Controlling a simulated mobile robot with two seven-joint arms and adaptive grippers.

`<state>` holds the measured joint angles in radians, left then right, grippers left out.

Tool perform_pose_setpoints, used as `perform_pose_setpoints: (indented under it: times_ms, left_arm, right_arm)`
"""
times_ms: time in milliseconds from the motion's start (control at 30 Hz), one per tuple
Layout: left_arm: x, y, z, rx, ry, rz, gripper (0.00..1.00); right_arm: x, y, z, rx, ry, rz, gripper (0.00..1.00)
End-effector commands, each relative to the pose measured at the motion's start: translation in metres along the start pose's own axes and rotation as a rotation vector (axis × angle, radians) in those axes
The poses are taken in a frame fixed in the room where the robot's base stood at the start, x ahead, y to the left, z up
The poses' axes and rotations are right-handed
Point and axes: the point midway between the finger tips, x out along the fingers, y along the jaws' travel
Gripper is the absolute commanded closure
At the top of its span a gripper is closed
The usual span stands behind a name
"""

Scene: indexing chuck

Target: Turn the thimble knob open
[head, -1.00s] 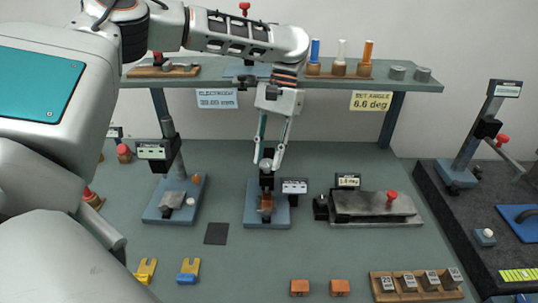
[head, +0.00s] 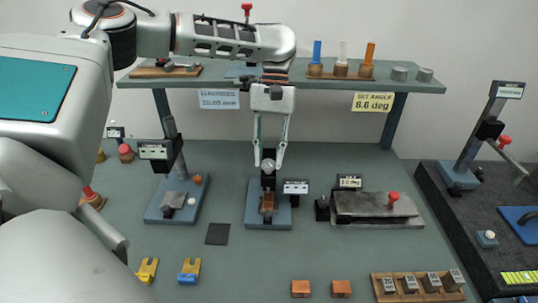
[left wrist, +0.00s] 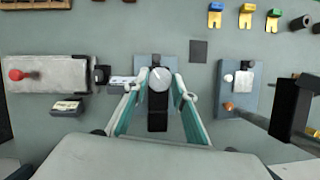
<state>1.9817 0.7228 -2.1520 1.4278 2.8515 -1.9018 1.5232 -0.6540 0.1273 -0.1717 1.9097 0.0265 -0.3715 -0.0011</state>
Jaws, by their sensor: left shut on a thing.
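The thimble knob (head: 268,166) is a small grey round cap on top of a dark upright post, above a blue base (head: 281,217). It also shows in the left wrist view as a pale disc with a line across its face (left wrist: 159,78). My left gripper (head: 269,163) points straight down, with one finger on either side of the knob, and is shut on it. The exact finger contact is hard to see. A copper-brown block (head: 267,204) sits on the base in front of the post. A small display (head: 295,187) stands beside it. My right gripper is out of view.
A blue-based stand (head: 176,201) is to the left and a grey plate with a red knob (head: 375,206) to the right. A shelf (head: 300,83) spans the back. Orange blocks (head: 300,288) and a numbered rack (head: 416,287) lie in front. A dark square (head: 217,233) lies flat.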

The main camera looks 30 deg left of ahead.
Motion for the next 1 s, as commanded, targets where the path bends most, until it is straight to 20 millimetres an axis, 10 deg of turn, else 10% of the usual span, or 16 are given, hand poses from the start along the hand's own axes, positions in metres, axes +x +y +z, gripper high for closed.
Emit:
perform_pose_setpoints:
  times_ms: [100,133,167,1000]
  left_arm:
    - [0.0025,-0.0004,0.0000,0.000,-0.003,-0.003,0.96]
    - [0.0025,-0.0004,0.0001,0.000,-0.003,-0.003,0.66]
    - [0.0026,-0.0004,0.0001,0.000,-0.003,-0.003,0.59]
    - [0.0003,0.0033,0.0006,0.264,0.001,-0.115,0.58]
  right_arm:
    - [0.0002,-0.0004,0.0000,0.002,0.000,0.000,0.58]
    - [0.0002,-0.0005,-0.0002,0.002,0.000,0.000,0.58]
    - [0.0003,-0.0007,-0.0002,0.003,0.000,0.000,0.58]
    - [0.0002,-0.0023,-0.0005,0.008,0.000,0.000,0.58]
